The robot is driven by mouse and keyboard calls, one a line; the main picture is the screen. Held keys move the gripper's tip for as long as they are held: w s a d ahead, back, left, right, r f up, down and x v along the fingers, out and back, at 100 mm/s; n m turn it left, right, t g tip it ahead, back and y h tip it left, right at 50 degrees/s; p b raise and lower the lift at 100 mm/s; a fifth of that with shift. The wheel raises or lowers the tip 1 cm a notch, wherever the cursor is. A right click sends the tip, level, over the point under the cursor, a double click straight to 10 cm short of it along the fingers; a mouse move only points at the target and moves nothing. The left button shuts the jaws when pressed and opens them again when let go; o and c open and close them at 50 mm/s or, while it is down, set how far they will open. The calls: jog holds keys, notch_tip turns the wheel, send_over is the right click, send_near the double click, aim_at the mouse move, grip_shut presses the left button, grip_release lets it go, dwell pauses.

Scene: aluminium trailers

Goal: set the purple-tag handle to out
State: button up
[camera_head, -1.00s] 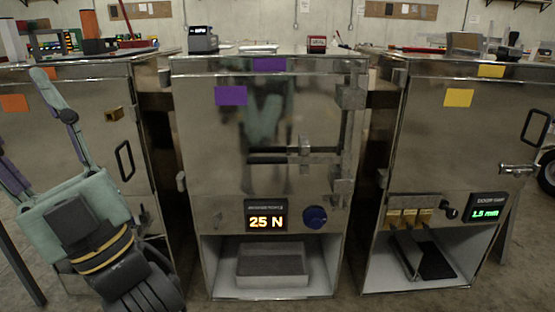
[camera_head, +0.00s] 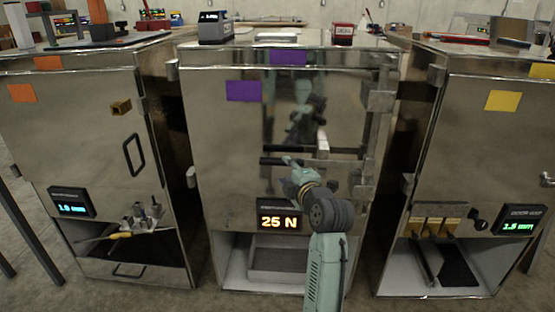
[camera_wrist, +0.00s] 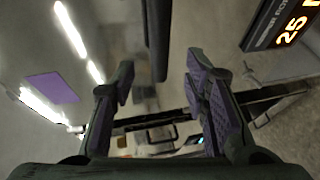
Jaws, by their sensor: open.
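The purple-tag cabinet (camera_head: 225,130) stands in the middle of the head view, with purple tags (camera_head: 244,91) on its upper front. Its handle (camera_head: 270,161) is a dark horizontal bar on the door, partly hidden by my gripper (camera_head: 287,164). In the wrist view a dark bar (camera_wrist: 157,40), seemingly this handle, reaches between the spread fingers of my gripper (camera_wrist: 160,72). The fingers stand apart on both sides of it, and I see no grip on it. A purple tag (camera_wrist: 52,88) shows at left there.
A display (camera_head: 279,222) reading 25 N sits below the handle, with an open bay holding a grey tray (camera_head: 272,275) under it. An orange-tag cabinet (camera_head: 80,140) stands left and a yellow-tag cabinet (camera_head: 480,140) right. Hinge blocks (camera_head: 381,101) line the door's right side.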

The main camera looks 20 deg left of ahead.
aim_at(280, 163)
jog(key=p+x, duration=0.1)
jog(key=x, duration=0.7)
jog(key=shift+w+a, duration=0.1)
jog(key=shift+w, duration=0.05)
jog(key=shift+c, duration=0.5)
grip_shut()
